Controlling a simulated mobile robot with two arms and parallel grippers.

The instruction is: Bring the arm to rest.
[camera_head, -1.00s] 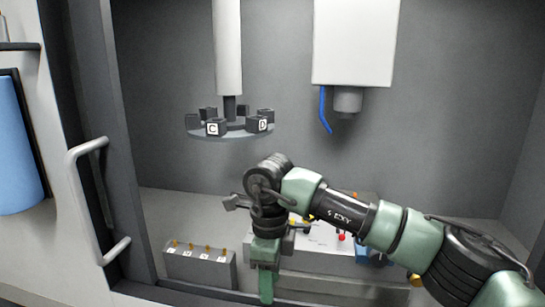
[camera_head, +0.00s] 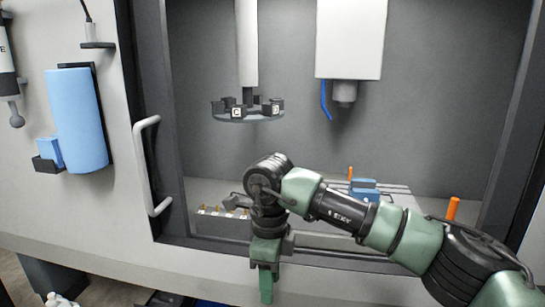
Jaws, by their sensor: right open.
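My right arm reaches in from the lower right of the head view, in front of the booth opening. Its right gripper (camera_head: 266,283) hangs downward at the bottom middle, with a green finger showing below the wrist. It is open and I see nothing between its fingers. My left gripper is not in view.
The booth holds a hanging carousel (camera_head: 247,118) with lettered blocks, a white spindle housing (camera_head: 349,40) with a blue hose, and a blue vise (camera_head: 364,190). A door handle (camera_head: 150,165) stands left. A blue roll (camera_head: 77,120) hangs on the outer wall. An orange-handled item (camera_head: 453,208) is at right.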

